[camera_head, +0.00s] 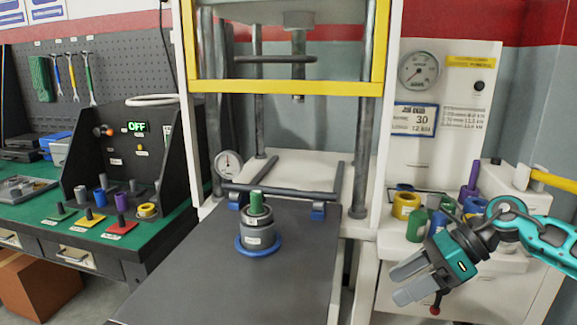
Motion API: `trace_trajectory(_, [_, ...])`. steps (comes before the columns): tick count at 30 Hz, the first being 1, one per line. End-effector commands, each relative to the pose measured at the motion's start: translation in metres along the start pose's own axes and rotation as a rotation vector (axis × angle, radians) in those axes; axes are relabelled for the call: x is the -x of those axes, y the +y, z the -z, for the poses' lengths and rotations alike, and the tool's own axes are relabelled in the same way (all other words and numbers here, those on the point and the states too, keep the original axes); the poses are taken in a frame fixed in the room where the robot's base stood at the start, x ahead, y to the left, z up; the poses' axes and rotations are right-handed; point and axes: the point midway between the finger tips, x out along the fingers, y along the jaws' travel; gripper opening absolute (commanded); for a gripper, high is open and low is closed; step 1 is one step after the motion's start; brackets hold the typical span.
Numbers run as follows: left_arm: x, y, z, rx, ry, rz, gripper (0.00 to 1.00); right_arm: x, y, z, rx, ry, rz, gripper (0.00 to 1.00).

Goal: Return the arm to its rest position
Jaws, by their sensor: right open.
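My right arm comes in from the right edge, with teal links. Its gripper (398,284) is open and empty, its grey fingers pointing left and down in front of the white side cabinet. It is to the right of the dark table and apart from the parts on it. On the dark table (190,285) a grey cylinder (258,228) with a green top piece (257,203) stands upright on a blue ring base (246,252). My left gripper does not show.
A press with a yellow frame (290,87) stands behind the table. Coloured cylinders, one yellow (405,206) and one green (416,226), stand on the side cabinet close behind my right arm. A green bench (30,230) with a black test box is at left. The front of the dark table is clear.

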Motion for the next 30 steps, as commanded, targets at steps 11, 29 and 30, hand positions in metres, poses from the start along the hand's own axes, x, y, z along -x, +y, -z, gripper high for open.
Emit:
trace_trajectory(11, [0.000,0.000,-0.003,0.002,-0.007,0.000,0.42,-0.053,0.020,0.011,-0.755,-0.598,-0.069,0.70])
trace_trajectory(29, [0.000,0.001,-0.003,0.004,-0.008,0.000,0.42,-0.047,0.030,0.206,-2.209,-1.194,0.151,0.70])
trace_trajectory(30, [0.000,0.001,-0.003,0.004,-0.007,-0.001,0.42,-0.046,0.035,0.220,-2.281,-1.215,0.180,0.70])
